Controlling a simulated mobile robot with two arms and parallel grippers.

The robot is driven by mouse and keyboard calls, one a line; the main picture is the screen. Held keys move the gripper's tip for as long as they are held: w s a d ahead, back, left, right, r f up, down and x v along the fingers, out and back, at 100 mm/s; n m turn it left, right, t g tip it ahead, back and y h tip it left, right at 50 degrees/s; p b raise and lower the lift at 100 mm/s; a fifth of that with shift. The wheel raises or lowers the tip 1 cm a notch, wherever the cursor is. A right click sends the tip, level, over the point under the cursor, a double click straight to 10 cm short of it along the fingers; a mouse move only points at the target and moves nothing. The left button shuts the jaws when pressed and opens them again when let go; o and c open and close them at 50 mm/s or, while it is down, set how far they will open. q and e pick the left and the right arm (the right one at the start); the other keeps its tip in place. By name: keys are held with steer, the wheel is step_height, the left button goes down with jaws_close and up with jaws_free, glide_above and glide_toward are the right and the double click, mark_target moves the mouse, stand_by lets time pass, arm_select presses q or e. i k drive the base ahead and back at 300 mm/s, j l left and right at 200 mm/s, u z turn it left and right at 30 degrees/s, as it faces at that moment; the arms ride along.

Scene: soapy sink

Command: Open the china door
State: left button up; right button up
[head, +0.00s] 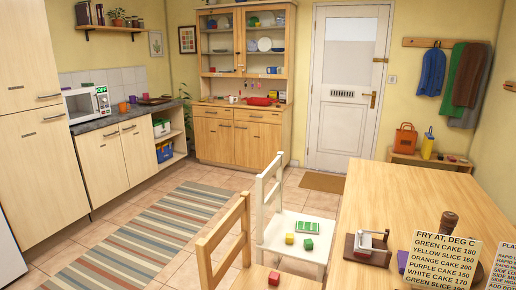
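A tall wooden china cabinet (198,98) stands against the far wall, left of the white door. Its upper part has a left glass door (219,38) and a right glass door (268,38) with light wood frames. Both look shut, with small dark handles near the middle. Plates and bowls show on the shelves behind the glass. Neither of my grippers is in the head view.
A chair (228,238) and a white chair (270,238) holding small coloured blocks stand in front. A wooden table (420,205) fills the right. Left are a counter and microwave (88,104). A striped rug (150,235) lies on open floor leading towards the cabinet.

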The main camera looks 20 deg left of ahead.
mark_target(257, 144)
steer(key=i+j+u, duration=0.15)
steer(key=j+u, duration=0.25)
steer(key=i+j+u, duration=0.25)
steer(key=j+u, duration=0.2)
steer(key=i+j+u, duration=0.6)
steer(key=u, duration=0.25)
steer(key=i+j+u, duration=0.1)
steer(key=i+u, duration=0.3)
steer(key=i+j+z, duration=0.2)
steer(key=i, duration=0.2)
steer(key=i+z, duration=0.15)
steer(key=i, duration=0.3)
steer(key=i+l+z, duration=0.15)
steer(key=i+z, duration=0.25)
steer(key=i+l+z, duration=0.1)
steer(key=z, duration=0.3)
steer(key=i+z, duration=0.4)
steer(key=i+j+z, duration=0.2)
steer(key=z, duration=0.2)
steer(key=i+z, duration=0.35)
steer(key=i, duration=1.95)
steer(key=j, duration=0.1)
